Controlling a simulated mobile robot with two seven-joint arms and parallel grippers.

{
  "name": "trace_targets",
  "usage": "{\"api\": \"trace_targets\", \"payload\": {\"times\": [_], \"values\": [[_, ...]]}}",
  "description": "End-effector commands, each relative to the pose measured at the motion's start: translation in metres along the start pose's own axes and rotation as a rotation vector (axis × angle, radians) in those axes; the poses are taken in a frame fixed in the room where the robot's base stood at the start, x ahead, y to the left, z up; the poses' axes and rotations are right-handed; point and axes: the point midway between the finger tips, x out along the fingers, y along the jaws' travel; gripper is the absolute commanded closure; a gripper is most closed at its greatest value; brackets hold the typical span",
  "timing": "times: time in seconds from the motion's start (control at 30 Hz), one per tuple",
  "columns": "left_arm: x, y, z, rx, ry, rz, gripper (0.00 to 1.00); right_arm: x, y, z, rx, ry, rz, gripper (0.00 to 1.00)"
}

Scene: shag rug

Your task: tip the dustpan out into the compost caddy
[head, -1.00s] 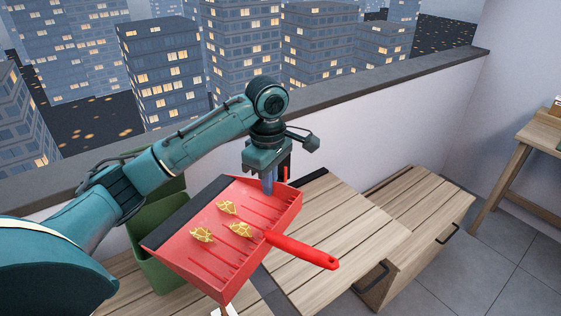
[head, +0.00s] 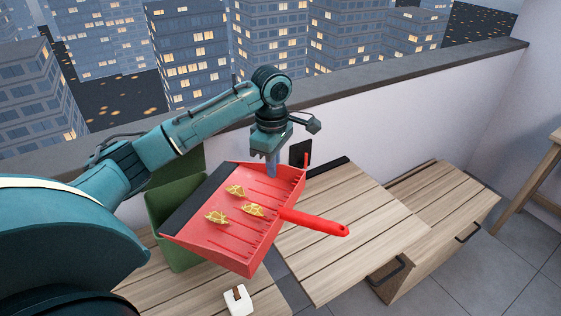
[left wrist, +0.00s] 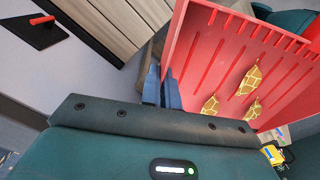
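The red dustpan (head: 262,222) with a black front lip hangs in the air, and yellow leaves (head: 236,190) lie on its floor. Its red handle points to the right. My left gripper (head: 271,170) is shut on the pan's far side wall; the wrist view shows the blue fingers (left wrist: 161,90) at the wall's edge. The green compost caddy (head: 160,212) stands behind and left of the pan with its lid up. The pan's lip overlaps the caddy in the picture and hides part of its opening; I cannot tell the height between them. My right gripper is not seen.
A slatted wooden bench top (head: 350,225) lies right of the pan, with a wooden drawer unit (head: 445,235) beyond. A small white object (head: 238,299) is on the wood in front. A low wall (head: 400,120) runs behind. A black panel (head: 300,152) is near the gripper.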

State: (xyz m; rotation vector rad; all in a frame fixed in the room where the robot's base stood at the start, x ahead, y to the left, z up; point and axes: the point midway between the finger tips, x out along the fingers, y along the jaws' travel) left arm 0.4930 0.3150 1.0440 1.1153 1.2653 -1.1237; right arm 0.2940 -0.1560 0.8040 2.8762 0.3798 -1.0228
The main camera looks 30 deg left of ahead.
Motion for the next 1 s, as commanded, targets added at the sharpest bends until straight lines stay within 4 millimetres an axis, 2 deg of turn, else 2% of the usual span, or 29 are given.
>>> {"api": "trace_targets", "payload": {"times": [0.33, 1.0], "values": [[0.016, 0.0, -0.024, -0.002, 0.002, -0.001, 1.0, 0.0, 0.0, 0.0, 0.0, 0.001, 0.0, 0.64], [-0.032, 0.0, -0.049, -0.003, -0.409, 0.001, 1.0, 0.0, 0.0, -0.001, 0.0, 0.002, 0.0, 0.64]]}}
